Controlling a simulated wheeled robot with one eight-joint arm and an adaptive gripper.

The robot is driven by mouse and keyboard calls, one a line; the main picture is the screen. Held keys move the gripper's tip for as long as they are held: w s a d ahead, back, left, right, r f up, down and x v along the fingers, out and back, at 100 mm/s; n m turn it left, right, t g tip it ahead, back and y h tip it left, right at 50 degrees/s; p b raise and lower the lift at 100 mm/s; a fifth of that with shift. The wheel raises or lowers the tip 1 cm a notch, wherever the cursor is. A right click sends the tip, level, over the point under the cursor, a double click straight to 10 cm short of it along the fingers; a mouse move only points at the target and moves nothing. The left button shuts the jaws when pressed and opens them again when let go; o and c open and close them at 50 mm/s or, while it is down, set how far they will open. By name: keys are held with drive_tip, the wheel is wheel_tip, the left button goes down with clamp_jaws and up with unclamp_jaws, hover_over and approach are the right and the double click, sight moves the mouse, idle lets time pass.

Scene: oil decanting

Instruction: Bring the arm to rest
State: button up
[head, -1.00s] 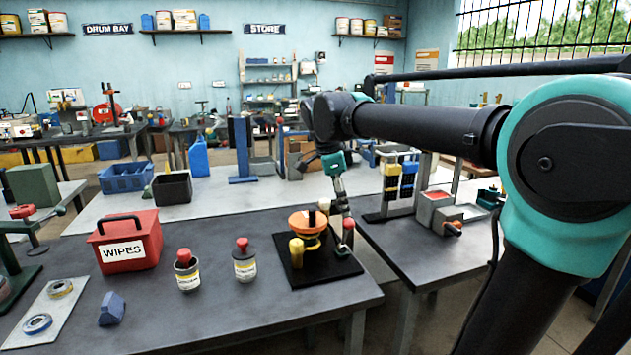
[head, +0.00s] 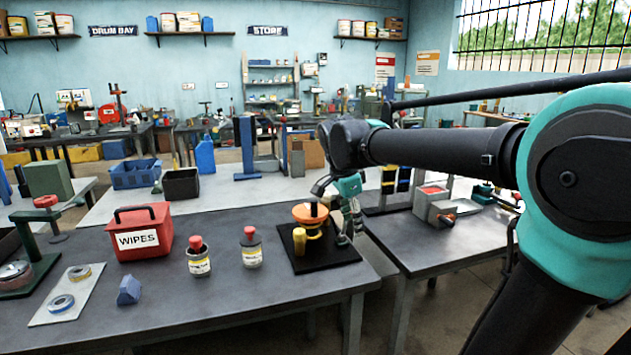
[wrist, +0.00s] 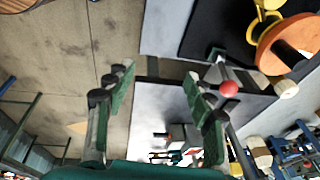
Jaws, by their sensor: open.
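My gripper (head: 346,238) is open and hangs over the right edge of the black mat (head: 345,256) on the near table. In the wrist view its two green-padded fingers (wrist: 162,82) are spread, with nothing between them but floor and table edge further off. An orange funnel (head: 306,214) with a yellow stand is on the mat, left of my gripper; the funnel also shows at the top right of the wrist view (wrist: 282,38).
Two red-capped bottles (head: 198,262) (head: 251,252) and a red wipes box (head: 140,238) stand on the near table, left of the mat. A metal rack with a grey box (head: 430,203) stands on the table to the right. Bare tabletop lies in front of the bottles.

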drive_tip(key=s+d+f+n, duration=0.3)
drive_tip(key=s+f+n, duration=0.1)
drive_tip(key=f, duration=0.4)
drive_tip(key=s+d+f+n+t+y, duration=0.1)
drive_tip(key=s+d+f+n, duration=0.2)
drive_tip(key=s+f+n, duration=0.2)
drive_tip(key=s+d+f+n+y, duration=0.1)
drive_tip(key=s+d+f+n, duration=0.2)
drive_tip(key=f, duration=0.8)
drive_tip(key=s+n, duration=0.2)
drive_tip(key=s, duration=0.2)
drive_tip(key=shift+d+t, duration=0.25)
drive_tip(key=shift+t, duration=0.15)
